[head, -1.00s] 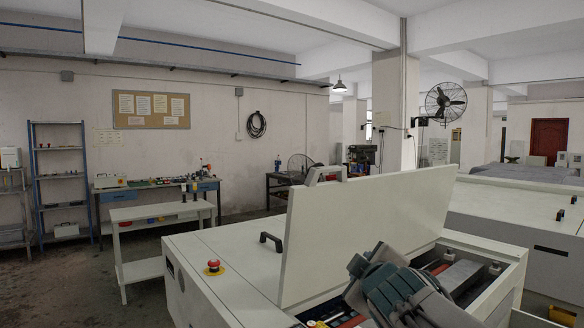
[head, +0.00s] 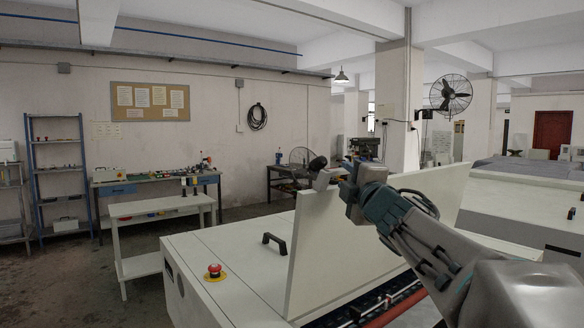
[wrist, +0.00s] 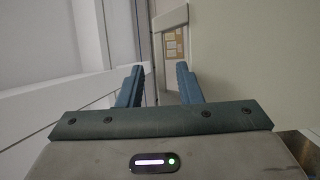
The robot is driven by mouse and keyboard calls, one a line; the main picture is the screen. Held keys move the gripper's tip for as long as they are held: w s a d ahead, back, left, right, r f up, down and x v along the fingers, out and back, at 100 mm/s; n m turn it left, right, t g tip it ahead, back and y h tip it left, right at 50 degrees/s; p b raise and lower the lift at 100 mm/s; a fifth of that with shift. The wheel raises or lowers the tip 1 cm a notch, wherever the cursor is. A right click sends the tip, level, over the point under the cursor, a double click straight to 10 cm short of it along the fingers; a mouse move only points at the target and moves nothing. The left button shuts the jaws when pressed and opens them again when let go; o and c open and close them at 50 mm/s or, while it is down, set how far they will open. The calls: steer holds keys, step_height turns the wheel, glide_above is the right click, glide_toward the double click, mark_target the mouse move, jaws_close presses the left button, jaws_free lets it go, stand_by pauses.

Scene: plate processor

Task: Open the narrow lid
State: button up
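A wide cream lid panel (head: 325,255) stands raised on the plate processor in the head view. Left of it lies a flat cream top section (head: 225,245) with a black handle (head: 275,240); I cannot tell which panel is the narrow lid. My gripper is at the raised panel's upper edge in the head view, and its fingertips are not clear there. In the wrist view my gripper (wrist: 158,88) has its two blue-grey fingers apart, with nothing visible between them. A pale panel edge (wrist: 60,105) lies left of the fingers.
A red emergency button (head: 214,270) sits on the machine's left corner. The open bay (head: 385,305) shows red and dark rollers below the raised panel. A white bench (head: 160,207) stands behind to the left. Another large cream machine (head: 520,210) is at the right.

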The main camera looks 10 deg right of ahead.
mark_target(341, 174)
steer(key=shift+w+r+p, duration=0.15)
steer(key=shift+w+p, duration=0.05)
steer(key=shift+w, duration=0.85)
steer(key=shift+w+r+p, duration=0.15)
steer(key=shift+w+r, duration=0.05)
steer(key=shift+w, duration=0.85)
steer(key=shift+w+r+p, duration=0.15)
steer(key=shift+w+p, duration=0.05)
steer(key=shift+w, duration=0.85)
steer(key=shift+c, duration=0.3)
jaws_close()
steer(key=shift+f, duration=0.1)
